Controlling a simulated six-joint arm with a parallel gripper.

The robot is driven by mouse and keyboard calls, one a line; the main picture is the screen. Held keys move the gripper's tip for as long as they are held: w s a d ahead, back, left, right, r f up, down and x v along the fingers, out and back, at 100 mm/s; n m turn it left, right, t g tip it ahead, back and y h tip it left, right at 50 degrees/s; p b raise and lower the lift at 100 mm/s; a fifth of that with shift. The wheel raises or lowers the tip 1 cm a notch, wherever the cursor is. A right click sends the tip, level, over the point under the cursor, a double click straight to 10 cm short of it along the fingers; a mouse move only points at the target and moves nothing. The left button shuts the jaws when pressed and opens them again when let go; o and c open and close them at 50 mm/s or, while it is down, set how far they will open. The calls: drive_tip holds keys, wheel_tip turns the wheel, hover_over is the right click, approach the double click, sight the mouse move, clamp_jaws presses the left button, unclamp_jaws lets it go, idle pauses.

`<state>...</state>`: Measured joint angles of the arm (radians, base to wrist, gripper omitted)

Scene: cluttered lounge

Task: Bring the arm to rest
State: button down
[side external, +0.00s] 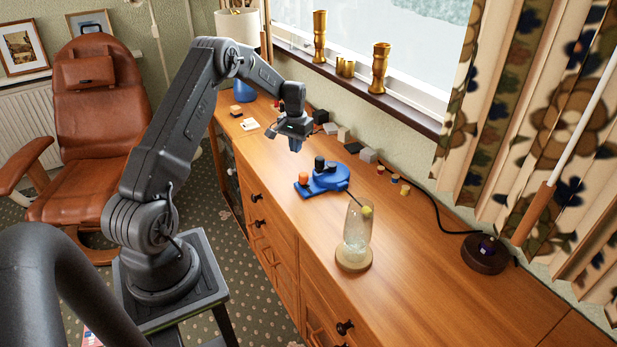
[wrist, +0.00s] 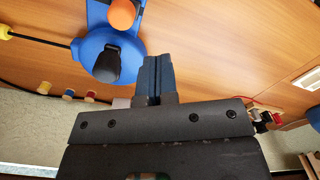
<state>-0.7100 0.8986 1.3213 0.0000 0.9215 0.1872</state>
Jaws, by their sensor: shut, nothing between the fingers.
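My gripper (side external: 295,143) hangs above the wooden sideboard (side external: 405,290), pointing down. Its blue-grey fingers are together with nothing between them, and they also show in the wrist view (wrist: 151,80). A blue device (side external: 328,178) with an orange knob (side external: 304,177) and a black knob (side external: 320,163) lies on the sideboard top, below and to the right of my gripper. In the wrist view the blue device (wrist: 92,45) is beside the fingers and apart from them.
A clear glass vessel (side external: 357,232) stands on a round wooden base. Several small blocks (side external: 368,155) lie along the wall. A dark cable (side external: 440,215) runs to a dark round base (side external: 485,254). Brass candlesticks (side external: 381,68) stand on the sill.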

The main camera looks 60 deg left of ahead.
drive_tip(key=s+d+r+m+t+y, duration=0.1)
drive_tip(key=s+d+r+m, duration=0.15)
drive_tip(key=d+r, duration=0.85)
drive_tip(key=s+d+r+m+t, duration=0.1)
drive_tip(key=s+d+r+t, duration=0.15)
drive_tip(key=d+r, duration=0.85)
drive_tip(key=s+d+r+m+t, duration=0.1)
drive_tip(key=s+d, duration=0.6)
drive_tip(key=s, duration=0.2)
drive_tip(key=s+d+m+t+h, duration=0.1)
drive_tip(key=s+d, duration=0.6)
drive_tip(key=s, duration=0.2)
drive_tip(key=shift+s+d+r, duration=0.2)
drive_tip(key=shift+s+r, duration=0.2)
drive_tip(key=c, duration=1.8)
unclamp_jaws()
drive_tip(key=shift+m, duration=0.25)
drive_tip(key=shift+c, duration=0.2)
